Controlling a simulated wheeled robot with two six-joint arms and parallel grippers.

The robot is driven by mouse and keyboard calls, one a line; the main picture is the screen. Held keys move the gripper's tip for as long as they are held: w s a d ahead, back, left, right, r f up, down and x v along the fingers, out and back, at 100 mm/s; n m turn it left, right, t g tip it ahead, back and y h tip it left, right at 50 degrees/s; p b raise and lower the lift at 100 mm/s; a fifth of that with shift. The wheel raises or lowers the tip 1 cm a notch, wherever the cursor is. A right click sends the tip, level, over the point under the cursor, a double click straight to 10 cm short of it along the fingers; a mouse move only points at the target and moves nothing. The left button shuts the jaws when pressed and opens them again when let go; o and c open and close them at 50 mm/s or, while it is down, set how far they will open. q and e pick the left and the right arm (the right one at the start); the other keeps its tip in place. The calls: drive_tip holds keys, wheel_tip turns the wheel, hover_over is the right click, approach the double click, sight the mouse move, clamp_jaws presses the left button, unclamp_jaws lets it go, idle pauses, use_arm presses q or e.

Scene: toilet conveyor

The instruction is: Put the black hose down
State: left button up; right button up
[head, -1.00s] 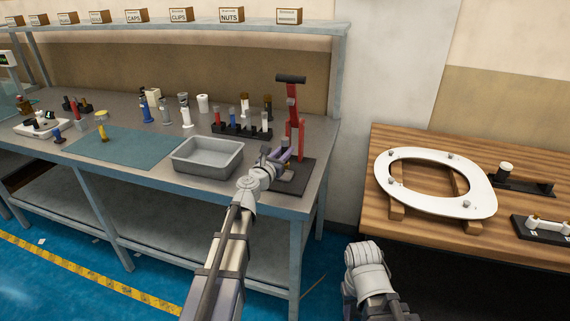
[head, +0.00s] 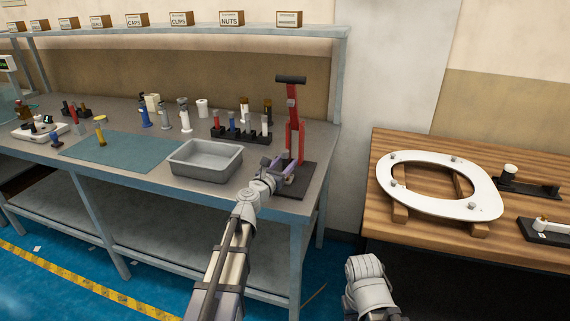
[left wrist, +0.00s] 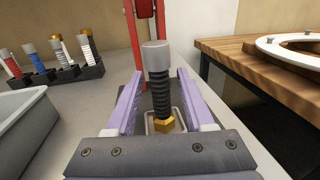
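The black hose (left wrist: 160,92) is ribbed, with a grey cap on top and a brass nut at its lower end. In the left wrist view it stands upright, its nut end at a small square holder (left wrist: 152,126) on the base of the red press (head: 294,135). My left gripper (head: 280,165) is at the press base, its purple fingers on either side of the hose. Gaps show between the fingers and the hose, so it is open. The hose is hard to make out in the head view. My right gripper does not show, only part of that arm.
A grey tray (head: 205,172) stands left of the press. Behind it is a black rack (head: 240,135) with several hoses. A teal mat (head: 130,152) lies further left. A wooden table (head: 395,150) with a white toilet seat (head: 480,210) stands to the right.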

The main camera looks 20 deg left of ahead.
use_arm(q)
drive_tip(key=shift+r+p, duration=0.3)
drive_tip(key=s, duration=0.4)
drive_tip(key=s+a, duration=0.1)
drive_tip(key=s, duration=0.3)
drive_tip(key=s+a, duration=0.1)
drive_tip(key=s, duration=0.2)
drive_tip(key=shift+s+a+f, duration=0.15)
drive_tip(key=shift+s, duration=0.25)
